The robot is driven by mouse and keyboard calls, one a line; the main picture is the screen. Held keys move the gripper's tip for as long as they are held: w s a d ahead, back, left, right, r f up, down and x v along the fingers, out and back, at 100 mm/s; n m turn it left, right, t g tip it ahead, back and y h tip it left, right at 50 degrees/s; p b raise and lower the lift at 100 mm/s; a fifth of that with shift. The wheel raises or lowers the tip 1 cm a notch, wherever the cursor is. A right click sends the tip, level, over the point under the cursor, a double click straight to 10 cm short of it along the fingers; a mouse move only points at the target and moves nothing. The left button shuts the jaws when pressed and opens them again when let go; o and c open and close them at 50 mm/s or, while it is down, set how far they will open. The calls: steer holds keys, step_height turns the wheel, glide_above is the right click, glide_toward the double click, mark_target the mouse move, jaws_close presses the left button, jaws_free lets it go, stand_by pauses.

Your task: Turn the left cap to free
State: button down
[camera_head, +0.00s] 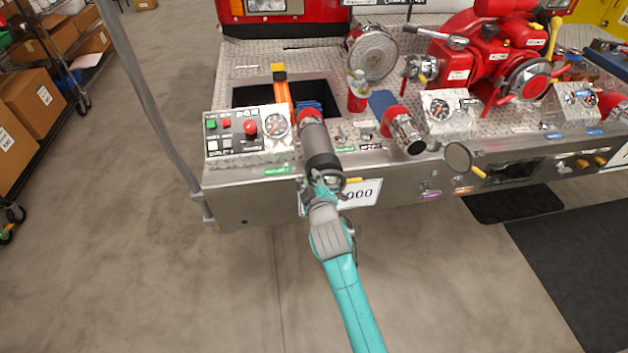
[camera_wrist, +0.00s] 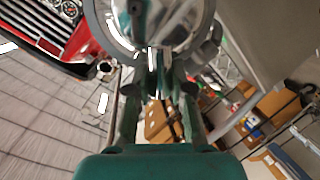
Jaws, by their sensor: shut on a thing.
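The left outlet (camera_head: 316,142) is a grey and dark tube with a red collar, pointing out over the front edge of the bumper. The left cap (camera_head: 336,177) is at its near end, mostly hidden behind my gripper (camera_head: 322,184). In the wrist view the cap is a round metal ring with lugs (camera_wrist: 204,22) at the top. My gripper also shows there (camera_wrist: 158,72), its fingers shut at the lower rim of the cap. Whether the cap has turned cannot be told.
The right outlet (camera_head: 404,132) is a chrome pipe end, and a round metal disc (camera_head: 458,157) hangs right of it. A control panel (camera_head: 248,134) with buttons sits to the left. A red pump (camera_head: 490,58) stands at the back right.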

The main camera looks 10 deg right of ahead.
steer(key=c, duration=1)
jaws_free()
steer(key=v, duration=1.2)
